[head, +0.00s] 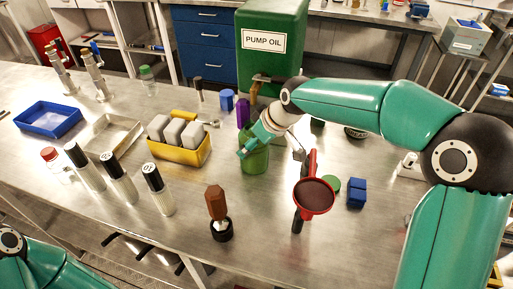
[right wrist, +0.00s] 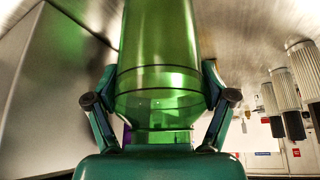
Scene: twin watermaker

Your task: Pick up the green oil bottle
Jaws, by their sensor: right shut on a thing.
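The green oil bottle (head: 255,164) is see-through green and stands upright or nearly so at the middle of the bench. I cannot tell whether its base touches the bench top. My right gripper (head: 256,143) comes in from the right and is shut on the bottle, hiding part of its upper portion. In the right wrist view the bottle (right wrist: 160,45) fills the middle, with one finger on each side of it. My left gripper is out of view; only part of my left arm shows at the lower left.
A yellow bin (head: 181,154) with grey-white blocks is left of the bottle. A red-rimmed funnel-like tool (head: 313,196) and blue block (head: 356,193) lie right. A brown-handled tool (head: 217,203) stands in front. A green PUMP OIL tank (head: 271,50) stands behind.

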